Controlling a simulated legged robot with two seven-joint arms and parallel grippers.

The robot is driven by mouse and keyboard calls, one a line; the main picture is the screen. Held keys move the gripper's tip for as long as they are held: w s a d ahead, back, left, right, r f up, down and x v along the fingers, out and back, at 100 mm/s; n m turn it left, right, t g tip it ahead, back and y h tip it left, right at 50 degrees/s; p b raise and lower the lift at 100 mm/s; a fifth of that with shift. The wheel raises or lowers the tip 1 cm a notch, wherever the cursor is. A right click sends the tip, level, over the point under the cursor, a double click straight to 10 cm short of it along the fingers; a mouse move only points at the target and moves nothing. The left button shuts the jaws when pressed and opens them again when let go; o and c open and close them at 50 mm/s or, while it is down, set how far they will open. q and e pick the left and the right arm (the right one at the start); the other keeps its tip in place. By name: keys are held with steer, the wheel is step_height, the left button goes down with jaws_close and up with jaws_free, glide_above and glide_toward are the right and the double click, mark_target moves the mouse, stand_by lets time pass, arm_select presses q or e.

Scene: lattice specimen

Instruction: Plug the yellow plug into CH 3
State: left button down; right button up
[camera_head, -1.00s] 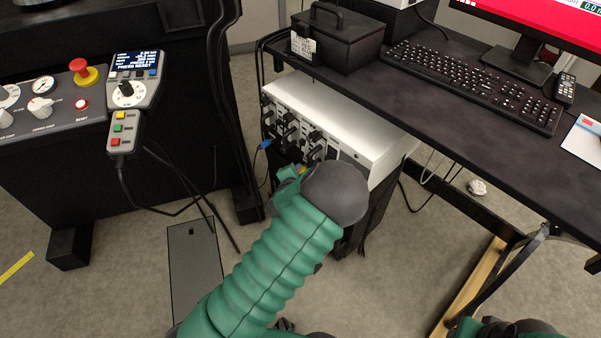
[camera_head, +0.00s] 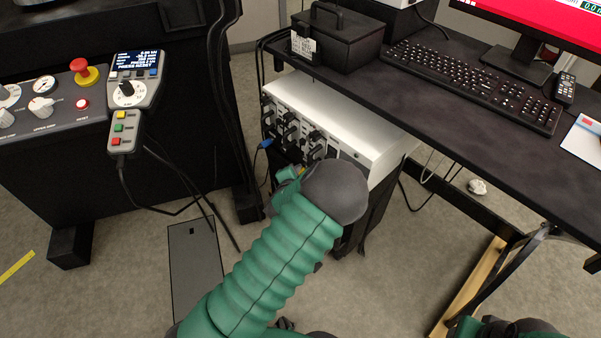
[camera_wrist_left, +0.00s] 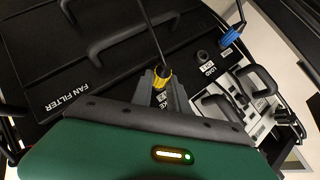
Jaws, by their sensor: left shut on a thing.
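The yellow plug (camera_wrist_left: 162,78) is between the fingertips of my left gripper (camera_wrist_left: 160,92), which is shut on it, in the left wrist view. A dark cable runs up from the plug. In the head view a small yellow bit (camera_head: 301,170) shows by my left gripper (camera_head: 287,177), mostly hidden by my wrist. The gripper is in front of the lower part of the white-topped instrument box (camera_head: 345,122). Its front carries sockets and black connectors (camera_head: 289,132). I cannot read a CH 3 label. My right gripper is out of view.
Black handles and a FAN FILTER panel (camera_wrist_left: 75,95) face my left wrist. The dark desk (camera_head: 440,110) overhangs the box. A machine with a control pendant (camera_head: 128,90) stands at left.

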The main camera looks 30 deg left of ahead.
arm_select(q)
steer(key=shift+s+a, duration=0.15)
steer(key=shift+s, duration=0.2)
steer(key=shift+s+a+p, duration=0.25)
steer(key=shift+s, duration=0.75)
steer(key=shift+s+a+p, duration=0.25)
steer(key=shift+s, duration=0.7)
